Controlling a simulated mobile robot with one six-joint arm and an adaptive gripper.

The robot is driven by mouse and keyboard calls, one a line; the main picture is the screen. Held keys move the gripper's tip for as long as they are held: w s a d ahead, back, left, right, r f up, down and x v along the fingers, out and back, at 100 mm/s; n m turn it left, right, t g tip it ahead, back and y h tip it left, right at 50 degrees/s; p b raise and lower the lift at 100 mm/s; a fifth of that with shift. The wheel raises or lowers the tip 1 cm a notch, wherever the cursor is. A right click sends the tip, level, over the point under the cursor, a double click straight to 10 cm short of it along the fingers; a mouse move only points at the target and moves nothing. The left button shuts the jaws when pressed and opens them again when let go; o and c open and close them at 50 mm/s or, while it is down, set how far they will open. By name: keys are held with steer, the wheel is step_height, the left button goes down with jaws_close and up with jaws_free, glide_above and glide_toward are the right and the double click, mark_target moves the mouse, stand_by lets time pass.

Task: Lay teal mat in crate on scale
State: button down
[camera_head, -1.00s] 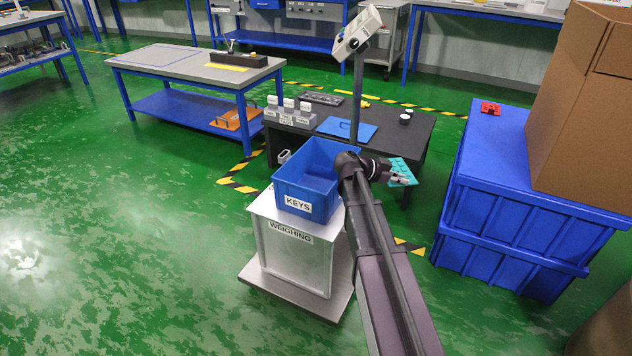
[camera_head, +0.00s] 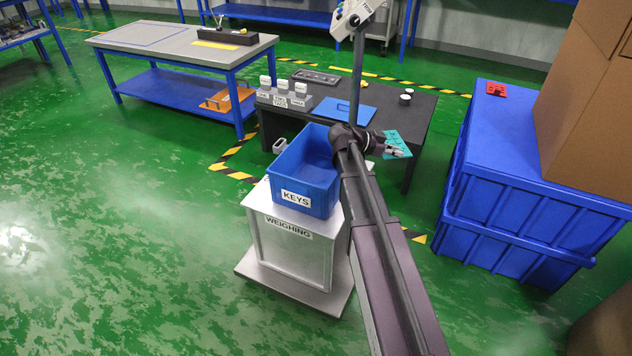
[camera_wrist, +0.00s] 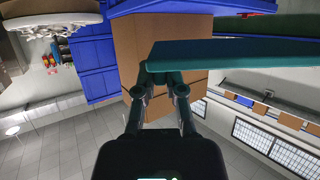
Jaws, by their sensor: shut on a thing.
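The teal mat (camera_head: 397,141) is in my gripper (camera_head: 388,150), right of the blue crate, near the dark table's right side. In the wrist view the teal mat (camera_wrist: 235,51) shows edge-on as a flat slab, and my gripper (camera_wrist: 163,75) is shut on its edge. The blue crate (camera_head: 311,197), labelled KEYS, stands upright on the scale (camera_head: 289,252), a white block labelled WEIGHING. The part of the crate's inside that I can see looks empty; my arm hides its right side.
A dark table (camera_head: 415,120) behind the scale holds a blue board (camera_head: 345,109), white-topped blocks and small round pieces. A post with a display head (camera_head: 357,14) rises behind the crate. Large blue bins (camera_head: 515,190) with a red piece (camera_head: 496,89) and cardboard box (camera_head: 590,120) stand at right.

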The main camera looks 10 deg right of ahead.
steer(key=shift+w+a+r+n+p, duration=0.2)
steer(key=shift+w+r+n+p, duration=0.1)
steer(key=shift+w+n+p, duration=0.1)
steer(key=w+a+r+n+t+y+p, duration=0.3)
steer(key=w+a+r+n+t+p, duration=0.5)
steer(key=w+a+r+n+p, duration=0.2)
steer(key=w+a+n, duration=0.2)
steer(key=w+n, duration=0.1)
steer(key=n, duration=0.1)
steer(key=shift+w+a+n+p, duration=0.25)
steer(key=shift+w+n+p, duration=0.15)
step_height(320, 180, down, 14)
steer(key=b, duration=1.4)
steer(key=shift+f, duration=0.1)
steer(key=shift+f+b, duration=1.8)
steer(key=shift+b, duration=0.2)
